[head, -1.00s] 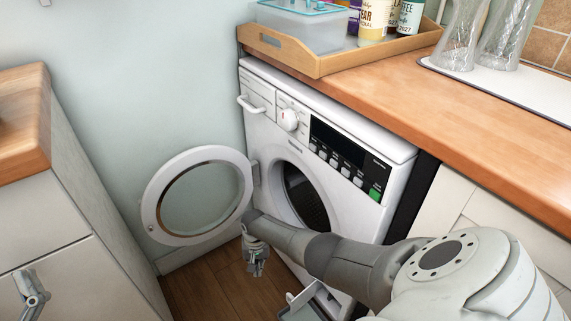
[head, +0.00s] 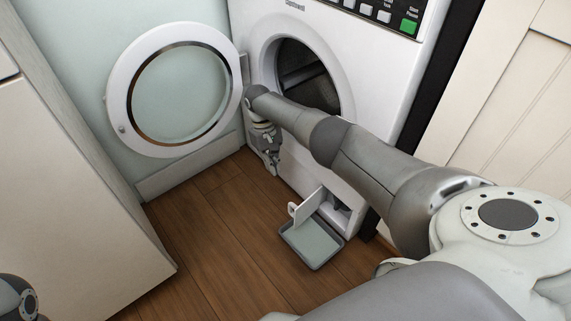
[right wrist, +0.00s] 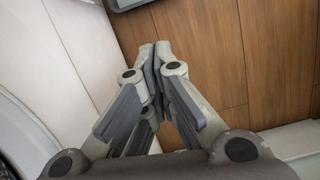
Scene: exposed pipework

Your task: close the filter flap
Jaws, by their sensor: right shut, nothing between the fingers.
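The filter flap (head: 307,207) is a small white panel low on the front of the washing machine (head: 395,130). It stands open, swung out from the filter opening (head: 343,212). My right gripper (head: 271,167) hangs fingers down before the machine's front, above and left of the flap and apart from it. In the right wrist view its fingertips (right wrist: 154,52) meet, shut and empty. The flap cannot be made out in that view. My left gripper is not in view; only a piece of my left arm shows at the lower left corner.
A shallow grey tray (head: 312,244) lies on the wooden floor (head: 215,225) under the filter opening. The machine's round door (head: 176,90) hangs wide open at the left. A cabinet (head: 65,180) stands at the far left. Floor between cabinet and tray is clear.

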